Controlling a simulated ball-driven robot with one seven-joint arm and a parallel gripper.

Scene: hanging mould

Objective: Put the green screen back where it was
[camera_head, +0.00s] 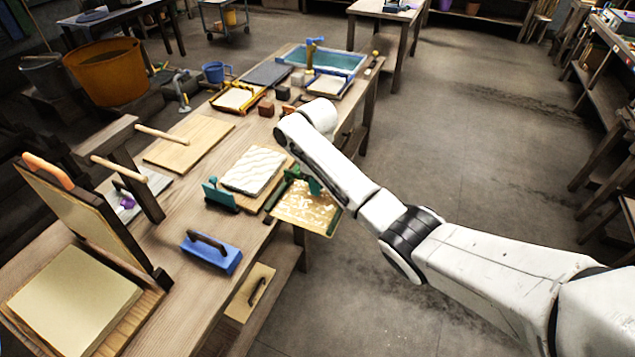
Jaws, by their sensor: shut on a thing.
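The green screen (298,212) is a flat, golden, see-through panel with pale blotches and dark green edge parts. It is tilted at the right edge of the long workbench (190,240), partly out over the floor. My gripper (311,182) is at the screen's upper side, below my white wrist, and is shut on it. My arm hides most of the fingers and the exact grip. A board with a white rippled sheet (253,169) lies on the bench just left of the screen. A teal holder (220,195) stands beside that board.
An upright framed board (85,212) stands at the left. A bare wooden board (188,141) and a blue-rimmed tray (325,60) lie farther back. The floor right of the bench is clear.

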